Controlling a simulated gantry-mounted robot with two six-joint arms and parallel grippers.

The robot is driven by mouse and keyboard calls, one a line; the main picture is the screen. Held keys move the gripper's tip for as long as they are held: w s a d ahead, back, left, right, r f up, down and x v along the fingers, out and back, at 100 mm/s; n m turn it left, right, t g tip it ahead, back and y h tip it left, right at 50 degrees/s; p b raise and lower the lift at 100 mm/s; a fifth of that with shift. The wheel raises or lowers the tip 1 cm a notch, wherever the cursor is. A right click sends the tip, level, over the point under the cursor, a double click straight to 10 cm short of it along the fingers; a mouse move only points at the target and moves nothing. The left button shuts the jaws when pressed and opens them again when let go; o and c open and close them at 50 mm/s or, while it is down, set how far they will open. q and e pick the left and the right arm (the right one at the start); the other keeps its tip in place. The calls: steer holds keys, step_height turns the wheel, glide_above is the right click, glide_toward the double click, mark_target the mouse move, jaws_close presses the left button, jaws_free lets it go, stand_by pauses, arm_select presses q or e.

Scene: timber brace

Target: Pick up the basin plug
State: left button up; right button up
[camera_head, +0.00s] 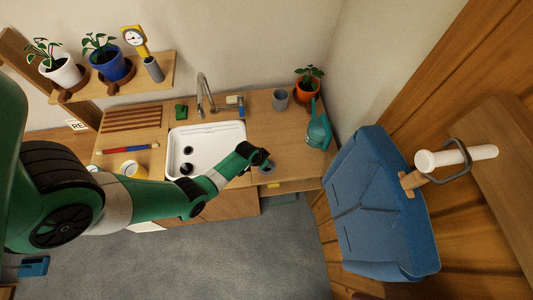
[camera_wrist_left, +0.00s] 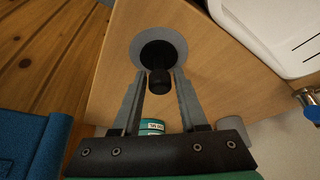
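The basin plug (camera_wrist_left: 159,47) shows in the left wrist view as a grey disc with a black centre and a black knob rising toward the camera. It lies on the wooden counter, right of the white basin in the head view, where it is partly hidden by my gripper (camera_head: 268,168). My left gripper (camera_wrist_left: 160,80) is open. Its two fingers stand on either side of the knob, with a visible gap on each side. In the head view, my left gripper (camera_head: 260,157) is just above the plug. My right gripper is in neither view.
The white basin (camera_head: 222,134) with its tap (camera_head: 204,95) is left of the plug. A teal watering can (camera_head: 318,130), a grey cup (camera_head: 280,99) and a potted plant (camera_head: 307,86) stand behind and right. A blue jacket (camera_head: 376,205) hangs at right. The counter's front edge is close.

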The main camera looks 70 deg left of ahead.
arm_select(q)
jaws_close()
